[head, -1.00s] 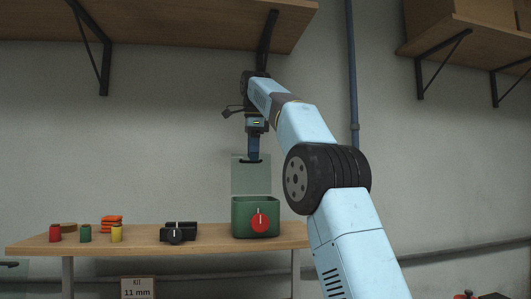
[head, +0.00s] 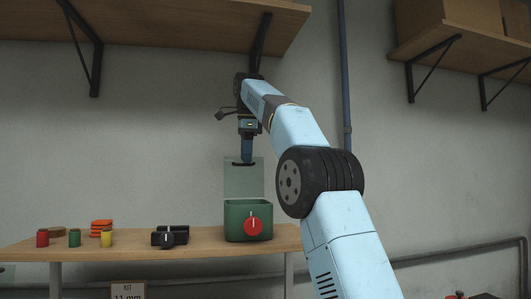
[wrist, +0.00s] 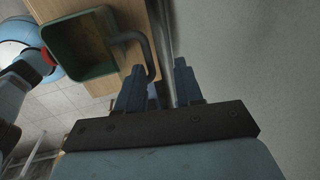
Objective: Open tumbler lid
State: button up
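The tumbler is a green open-topped box (head: 235,215) with a red knob (head: 253,226) on its front, standing at the table's right end. Its see-through lid (head: 243,183) stands upright above the box's back edge, with a dark handle near its top. My gripper (head: 246,161) points down at that handle. In the wrist view, my blue fingers (wrist: 158,85) are apart. The dark curved handle (wrist: 150,50) reaches between them, nearer the left finger; I cannot tell if it touches. The box's open inside (wrist: 85,45) shows at upper left.
A black device with a knob (head: 170,236) is left of the box. Red, green and yellow spools (head: 74,238) and an orange stack (head: 102,226) are further left on the wooden table (head: 200,250). A wall shelf (head: 170,25) hangs above; a blue pipe (head: 345,90) runs down the wall.

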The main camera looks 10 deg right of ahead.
jog(key=shift+w+f, duration=0.1)
jog(key=shift+f, duration=0.15)
dwell(0.6)
